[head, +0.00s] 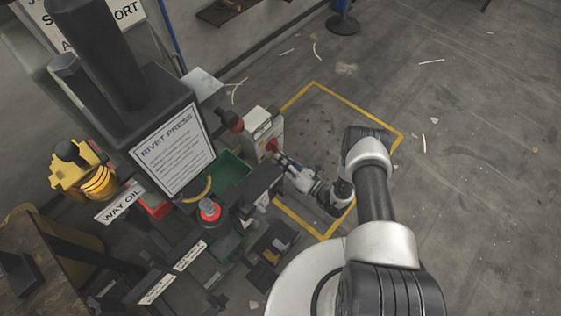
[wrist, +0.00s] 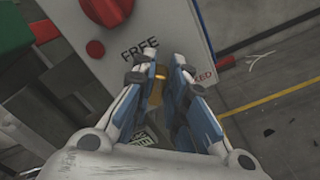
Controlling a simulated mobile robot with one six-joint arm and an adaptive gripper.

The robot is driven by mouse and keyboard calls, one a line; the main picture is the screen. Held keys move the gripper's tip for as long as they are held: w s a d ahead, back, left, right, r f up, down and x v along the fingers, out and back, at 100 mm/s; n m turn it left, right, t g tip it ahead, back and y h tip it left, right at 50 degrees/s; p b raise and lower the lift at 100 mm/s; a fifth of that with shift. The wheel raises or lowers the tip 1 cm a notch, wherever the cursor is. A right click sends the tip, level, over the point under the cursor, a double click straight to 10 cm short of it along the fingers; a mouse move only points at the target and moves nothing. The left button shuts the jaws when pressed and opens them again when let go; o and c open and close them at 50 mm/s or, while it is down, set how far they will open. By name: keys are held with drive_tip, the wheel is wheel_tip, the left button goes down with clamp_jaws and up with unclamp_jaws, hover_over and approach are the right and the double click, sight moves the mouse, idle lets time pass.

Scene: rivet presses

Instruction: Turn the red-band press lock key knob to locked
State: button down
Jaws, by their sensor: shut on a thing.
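The press control box (head: 262,132) is a pale box on the side of the rivet press, and its pale panel (wrist: 150,25) fills the top of the wrist view. The panel reads FREE left of the fingertips and a word ending in KED to their right. My gripper (wrist: 165,72) is shut on the lock key knob (wrist: 159,75) at the panel; only a small yellowish part of the knob shows between the blue-sided fingers. Its pointing direction is hidden. In the head view my gripper (head: 280,158) reaches the box from the lower right.
Red knobs (wrist: 95,48) sit on the panel left of the fingers. The rivet press (head: 170,145) stands left, with a green bin (head: 232,172) and a red button (head: 209,210) close by. A yellow floor line (head: 360,106) borders open floor on the right.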

drive_tip(key=shift+w+d+f+m, duration=0.1)
drive_tip(key=shift+f+m, duration=0.1)
drive_tip(key=shift+m, duration=1.45)
drive_tip(key=shift+f+m, duration=0.25)
drive_tip(key=shift+m, duration=1.35)
drive_tip(key=shift+w+d+f+m, duration=0.1)
drive_tip(key=shift+f+m, duration=0.1)
drive_tip(key=shift+m, duration=1.45)
drive_tip(key=c, duration=1.6)
unclamp_jaws()
drive_tip(key=v, duration=1.2)
